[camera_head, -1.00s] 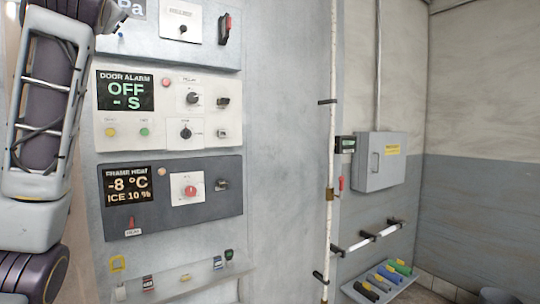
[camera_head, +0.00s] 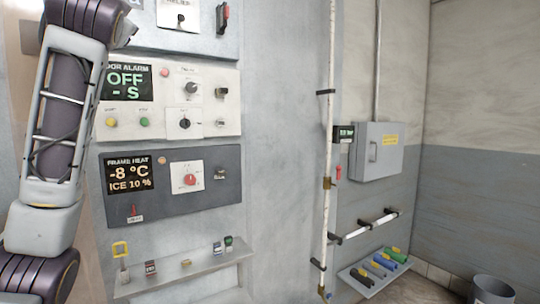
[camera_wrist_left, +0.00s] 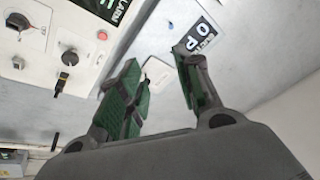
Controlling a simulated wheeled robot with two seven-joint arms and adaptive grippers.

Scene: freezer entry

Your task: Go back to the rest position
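My left arm fills the left side of the head view, in front of the panel wall, but its gripper is outside that view. In the left wrist view my left gripper (camera_wrist_left: 160,95) has its green-padded fingers spread apart with nothing between them. Behind the fingers are the pale wall and a black label with white letters (camera_wrist_left: 200,35). My right arm and gripper show in neither view.
The door alarm panel (camera_head: 205,100) and frame heat panel (camera_head: 205,155) are on the wall beside my left arm. A small shelf (camera_head: 205,268) with several small items juts out below. A grey box (camera_head: 378,150), white pipe (camera_head: 328,200) and bin (camera_head: 492,290) are at right.

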